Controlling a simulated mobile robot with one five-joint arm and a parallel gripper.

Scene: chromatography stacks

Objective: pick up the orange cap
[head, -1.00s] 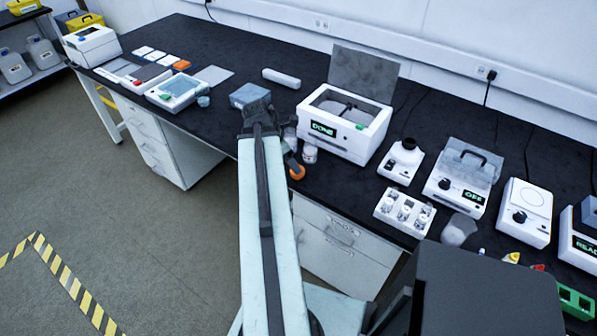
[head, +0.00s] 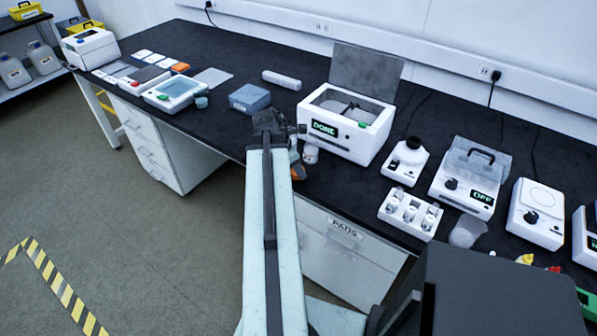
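A small orange piece (head: 298,173) shows at the front edge of the bench, just right of my pale upper arm and partly hidden by it. I cannot tell whether it is the orange cap or part of my arm. My gripper (head: 294,152) is mostly hidden behind my arm's dark elbow; only a few dark parts show near the bench edge. Its fingers cannot be made out, so whether it is open or holding anything is unclear. A small clear jar (head: 310,154) stands just right of it.
A white instrument reading DONE (head: 345,122), its lid raised, stands right behind the jar. A blue-grey box (head: 249,99) is behind my elbow. A white vial rack (head: 409,213) is to the right.

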